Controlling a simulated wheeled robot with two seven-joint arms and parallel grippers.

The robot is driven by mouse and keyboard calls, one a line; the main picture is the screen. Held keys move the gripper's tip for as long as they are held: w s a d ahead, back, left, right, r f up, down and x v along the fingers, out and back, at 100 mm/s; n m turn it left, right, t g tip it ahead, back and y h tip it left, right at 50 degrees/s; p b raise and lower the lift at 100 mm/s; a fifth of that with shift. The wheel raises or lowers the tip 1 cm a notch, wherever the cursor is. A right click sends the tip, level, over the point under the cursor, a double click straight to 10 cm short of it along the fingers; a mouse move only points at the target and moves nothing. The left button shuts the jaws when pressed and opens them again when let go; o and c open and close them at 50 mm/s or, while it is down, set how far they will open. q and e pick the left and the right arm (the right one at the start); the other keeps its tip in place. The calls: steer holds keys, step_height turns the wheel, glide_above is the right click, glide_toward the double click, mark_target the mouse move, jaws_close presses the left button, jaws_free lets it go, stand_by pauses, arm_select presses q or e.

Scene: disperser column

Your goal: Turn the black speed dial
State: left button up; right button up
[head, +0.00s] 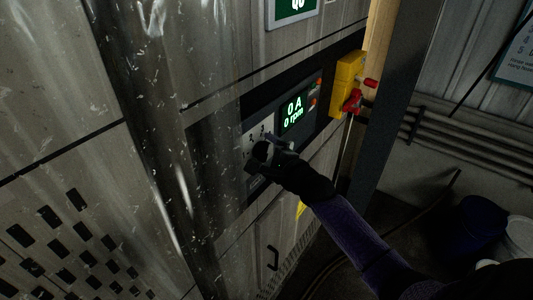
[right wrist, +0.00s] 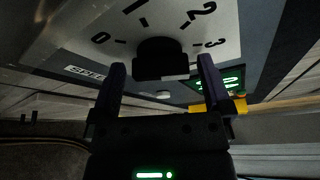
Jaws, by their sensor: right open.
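The black speed dial (right wrist: 160,56) sits on a pale scale plate marked 0, 1, 2 and 3, with a partly hidden "SPEED" label below. In the right wrist view my right gripper (right wrist: 161,64) is open, with one finger on each side of the dial and a visible gap on both sides. In the head view my right gripper (head: 268,153) is at the panel and partly covers the dial and its plate (head: 250,135). I cannot tell which mark the dial points to. My left gripper is not in view.
A display (head: 293,114) right of the dial reads 0 A and 0 rpm. Further right is a yellow box (head: 346,82) with a red handle (head: 352,102), beside a dark upright post (head: 398,95). A blue drum (head: 476,222) stands on the floor at the right.

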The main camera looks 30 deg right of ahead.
steer(key=shift+w, duration=0.1)
steer(key=shift+c, duration=0.9)
steer(key=c, duration=1)
